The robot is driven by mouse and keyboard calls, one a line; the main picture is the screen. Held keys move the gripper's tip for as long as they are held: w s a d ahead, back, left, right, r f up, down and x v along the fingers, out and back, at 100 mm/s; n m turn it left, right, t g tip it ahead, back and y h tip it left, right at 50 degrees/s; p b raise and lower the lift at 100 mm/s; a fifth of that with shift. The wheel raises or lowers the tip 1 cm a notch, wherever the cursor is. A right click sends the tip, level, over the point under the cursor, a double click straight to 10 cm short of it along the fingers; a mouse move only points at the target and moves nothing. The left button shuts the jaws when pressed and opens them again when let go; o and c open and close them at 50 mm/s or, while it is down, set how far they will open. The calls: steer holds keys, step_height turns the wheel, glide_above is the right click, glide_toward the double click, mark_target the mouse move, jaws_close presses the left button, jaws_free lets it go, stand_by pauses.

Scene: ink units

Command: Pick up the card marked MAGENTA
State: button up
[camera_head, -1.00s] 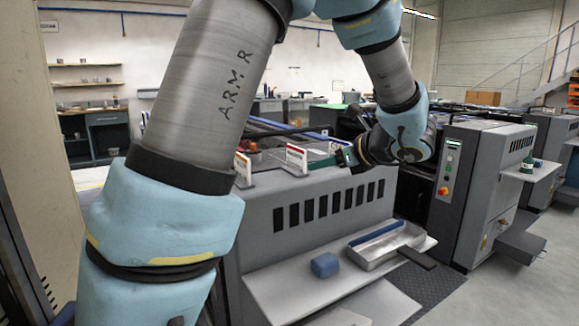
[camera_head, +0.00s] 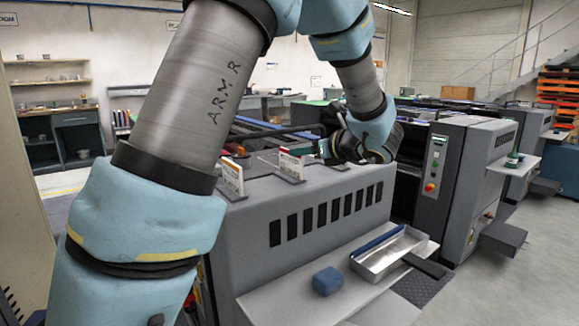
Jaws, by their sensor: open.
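The left card (camera_head: 231,178) is white with an orange-red top band. The right card (camera_head: 291,164) is white with a red band along its upper edge. Their lettering is too small to read, so I cannot tell which is marked MAGENTA.
A grey press unit (camera_head: 310,222) with a row of dark slots carries the cards. On its front shelf sit a blue block (camera_head: 327,281) and a metal tray (camera_head: 372,266). A taller unit with a control panel (camera_head: 435,165) stands at right. Open floor lies at the lower right.

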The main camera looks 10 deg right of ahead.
mark_target(289, 165)
steer(key=p+x, duration=0.1)
steer(key=x, duration=0.3)
steer(key=shift+a+r+p, duration=0.15)
steer(key=shift+a+p, duration=0.25)
steer(key=shift+a, duration=0.05)
steer(key=shift+w+a+f, duration=0.15)
steer(key=shift+w+f, duration=0.1)
steer(key=shift+w, duration=0.2)
jaws_close()
